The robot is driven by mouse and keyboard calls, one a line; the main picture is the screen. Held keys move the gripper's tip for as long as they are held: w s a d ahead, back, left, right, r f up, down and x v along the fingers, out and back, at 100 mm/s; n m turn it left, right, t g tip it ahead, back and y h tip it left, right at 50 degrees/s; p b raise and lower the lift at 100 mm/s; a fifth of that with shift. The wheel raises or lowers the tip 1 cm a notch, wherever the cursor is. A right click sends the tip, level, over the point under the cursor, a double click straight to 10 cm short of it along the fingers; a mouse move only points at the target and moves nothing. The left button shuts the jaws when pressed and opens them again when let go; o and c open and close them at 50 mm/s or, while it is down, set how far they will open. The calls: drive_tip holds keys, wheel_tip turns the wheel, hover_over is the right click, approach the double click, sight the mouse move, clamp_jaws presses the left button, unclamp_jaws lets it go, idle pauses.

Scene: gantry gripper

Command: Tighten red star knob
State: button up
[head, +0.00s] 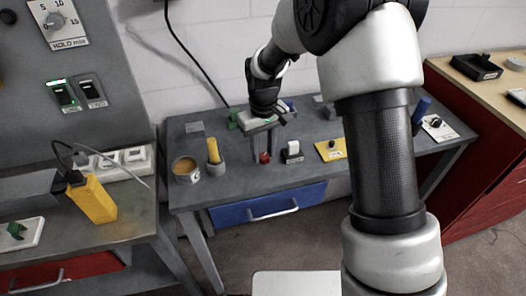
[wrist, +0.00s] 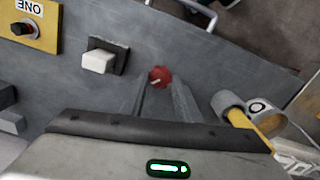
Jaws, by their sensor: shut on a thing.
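The red star knob (head: 264,158) is on the grey workbench, below my gripper. In the wrist view the knob (wrist: 159,76) shows as a small red lobed disc with a pale mark, at the tips of my fingers. My gripper (wrist: 161,86) points down at the bench, one finger on each side of the knob, and is shut on it. In the head view my gripper (head: 265,153) is above the middle of the bench. The knob's base is hidden.
A white rocker switch (head: 293,152) stands just right of the knob. A yellow plate with a black knob (head: 331,150) is farther right. A mug (head: 186,170) and a grey holder with a yellow handle (head: 214,157) stand left. A blue drawer (head: 268,205) is below.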

drive_tip(key=m, duration=0.3)
drive_tip(key=shift+r+m, duration=0.1)
drive_tip(key=shift+m, duration=0.3)
drive_tip(key=m, duration=0.3)
drive_tip(key=shift+d+m, duration=0.1)
drive_tip(key=shift+m, duration=0.2)
drive_tip(key=m, duration=0.3)
drive_tip(key=shift+m, duration=0.4)
drive_tip(key=m+p, duration=0.1)
drive_tip(key=m, duration=0.2)
drive_tip(key=shift+d+m, duration=0.1)
drive_tip(key=shift+m, duration=0.2)
drive_tip(key=m+p, duration=0.2)
drive_tip(key=m, duration=0.4)
drive_tip(key=shift+s+r+p, duration=0.1)
drive_tip(key=shift+p, duration=0.3)
drive_tip(key=m+p, duration=0.1)
drive_tip(key=m, duration=0.2)
drive_tip(key=shift+m+p, duration=1.05)
drive_tip(key=shift+m, duration=0.85)
drive_tip(key=o, duration=1)
drive_tip(key=shift+s, duration=0.1)
